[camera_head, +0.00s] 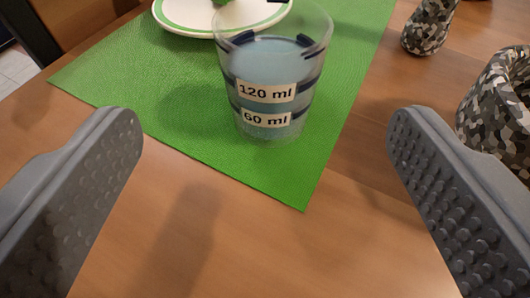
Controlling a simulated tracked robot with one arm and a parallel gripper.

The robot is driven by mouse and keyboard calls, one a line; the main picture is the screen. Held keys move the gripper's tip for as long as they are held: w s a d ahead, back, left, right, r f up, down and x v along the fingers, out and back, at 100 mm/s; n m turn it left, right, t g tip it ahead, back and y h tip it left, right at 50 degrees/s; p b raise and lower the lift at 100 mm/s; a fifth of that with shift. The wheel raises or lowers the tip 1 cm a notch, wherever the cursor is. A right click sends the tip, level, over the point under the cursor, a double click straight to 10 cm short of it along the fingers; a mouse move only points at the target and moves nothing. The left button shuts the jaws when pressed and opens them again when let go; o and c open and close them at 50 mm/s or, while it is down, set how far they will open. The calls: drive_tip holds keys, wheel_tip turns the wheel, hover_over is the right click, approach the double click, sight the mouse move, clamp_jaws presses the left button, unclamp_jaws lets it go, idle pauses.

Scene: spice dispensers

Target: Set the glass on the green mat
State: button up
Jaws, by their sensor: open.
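A clear glass (266,75) with dark level marks and the labels "120 ml" and "60 ml" stands upright on the green mat (180,115), near the mat's front corner. It holds a pale blue content. My gripper (265,145) is open and empty. Its two grey, studded fingers stand wide apart at the left and right, on the near side of the glass, and do not touch it.
A white plate (185,20) with a green ring lies on the mat behind the glass. Two camouflage-patterned containers, a smaller one (428,28) and a larger one (495,105), stand on the wooden table (230,240) at the right. The table in front of the mat is clear.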

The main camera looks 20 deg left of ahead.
drive_tip(key=shift+s+d+r+b, duration=0.1)
drive_tip(key=shift+s+d+b, duration=0.3)
drive_tip(key=shift+b, duration=0.8)
drive_tip(key=shift+s, duration=0.15)
drive_tip(key=w+d+r+m+h, duration=0.15)
drive_tip(key=d+r, duration=0.25)
drive_tip(key=r, duration=0.4)
drive_tip(key=w+d+r+t, duration=0.1)
drive_tip(key=w+d+r, duration=0.2)
drive_tip(key=d+r, duration=0.3)
drive_tip(key=w+d+r+m, duration=0.1)
drive_tip(key=w+d+r, duration=0.15)
drive_tip(key=r, duration=0.65)
drive_tip(key=s+d+r+h, duration=0.1)
drive_tip(key=s+d+r, duration=0.2)
drive_tip(key=d+r, duration=0.3)
drive_tip(key=s+d+r+m+h, duration=0.1)
drive_tip(key=s+d+r+h, duration=0.1)
drive_tip(key=d+r, duration=0.4)
drive_tip(key=s+d+r+m+t+h, duration=0.1)
drive_tip(key=s+d+r, duration=0.3)
drive_tip(key=d+r, duration=0.2)
drive_tip(key=shift+s+d+r, duration=0.3)
drive_tip(key=shift+s+d, duration=0.05)
drive_tip(key=shift+d, duration=0.35)
drive_tip(key=shift+r+h, duration=0.1)
drive_tip(key=shift+h, duration=0.15)
